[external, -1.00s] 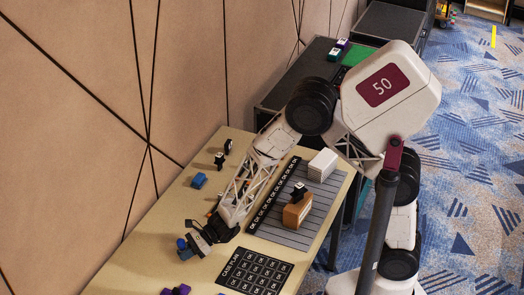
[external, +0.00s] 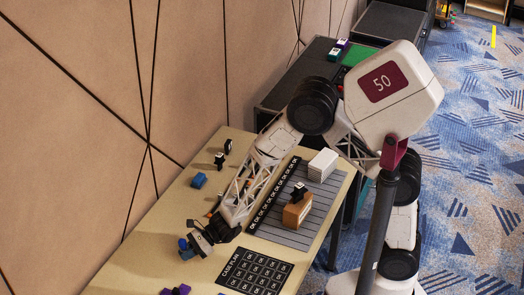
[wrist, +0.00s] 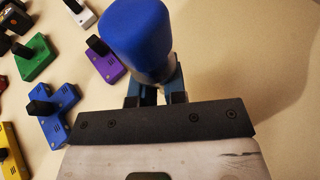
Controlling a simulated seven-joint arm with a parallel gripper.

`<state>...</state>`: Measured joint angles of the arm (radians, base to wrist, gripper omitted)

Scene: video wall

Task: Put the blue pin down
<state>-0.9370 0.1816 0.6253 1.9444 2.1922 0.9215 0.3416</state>
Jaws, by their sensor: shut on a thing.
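The blue pin (wrist: 138,35) has a rounded blue head and is held between the fingers of my gripper (wrist: 157,95) in the wrist view. Its lower part is hidden by the fingers. In the external view the blue pin (external: 183,244) shows small at the tip of my gripper (external: 189,250), near the left edge of the tan table (external: 150,258). I cannot tell whether the pin touches the table.
In the wrist view, blue (wrist: 60,118), purple (wrist: 107,66), green (wrist: 36,62), white (wrist: 82,14) and yellow (wrist: 14,152) pieces lie left of my gripper. The right side is bare. Externally, a dark gridded sheet (external: 254,272) and a brown box (external: 297,212) lie to the right.

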